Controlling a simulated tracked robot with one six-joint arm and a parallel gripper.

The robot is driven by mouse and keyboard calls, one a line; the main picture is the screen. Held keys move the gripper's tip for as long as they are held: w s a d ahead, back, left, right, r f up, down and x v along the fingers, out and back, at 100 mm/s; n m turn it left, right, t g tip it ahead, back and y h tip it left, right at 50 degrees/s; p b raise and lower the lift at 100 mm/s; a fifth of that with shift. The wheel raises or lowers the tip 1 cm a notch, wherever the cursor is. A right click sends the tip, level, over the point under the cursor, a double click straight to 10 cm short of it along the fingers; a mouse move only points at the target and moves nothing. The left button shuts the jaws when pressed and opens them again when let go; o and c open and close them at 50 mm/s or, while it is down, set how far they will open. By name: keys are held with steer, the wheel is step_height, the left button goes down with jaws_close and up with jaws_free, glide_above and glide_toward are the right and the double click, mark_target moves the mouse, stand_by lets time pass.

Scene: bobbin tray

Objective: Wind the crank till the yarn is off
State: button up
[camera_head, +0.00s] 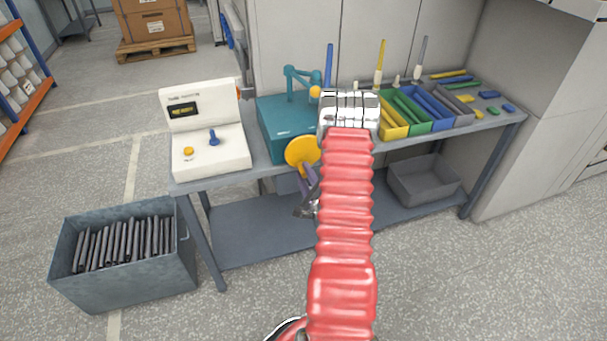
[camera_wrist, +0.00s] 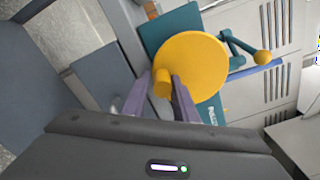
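The crank is a yellow disc (camera_head: 301,151) on the front of the teal winder (camera_head: 285,127) at the table edge. In the wrist view the disc (camera_wrist: 203,66) is large, with a short yellow handle (camera_wrist: 162,83) near its lower left rim. The purple fingers of my gripper (camera_wrist: 162,78) stand on both sides of this handle and appear closed on it. In the head view my gripper (camera_head: 309,178) is below the disc, partly hidden by my red arm. A blue upright rod (camera_head: 329,65) and a teal arm with a yellow ball (camera_head: 314,91) rise at the winder. No yarn can be clearly made out.
A white control box (camera_head: 205,127) with a blue lever and yellow button stands left on the table. Colored bins (camera_head: 415,126) of sticks are at right. A grey crate (camera_head: 128,287) of dark rods stands on the floor at left; an empty bin (camera_head: 425,190) is on the lower shelf.

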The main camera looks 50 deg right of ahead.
steer(key=o, duration=0.4)
steer(key=shift+c, duration=0.2)
steer(key=v, duration=1.3)
steer(key=shift+s+a, duration=0.15)
steer(key=shift+s, duration=0.2)
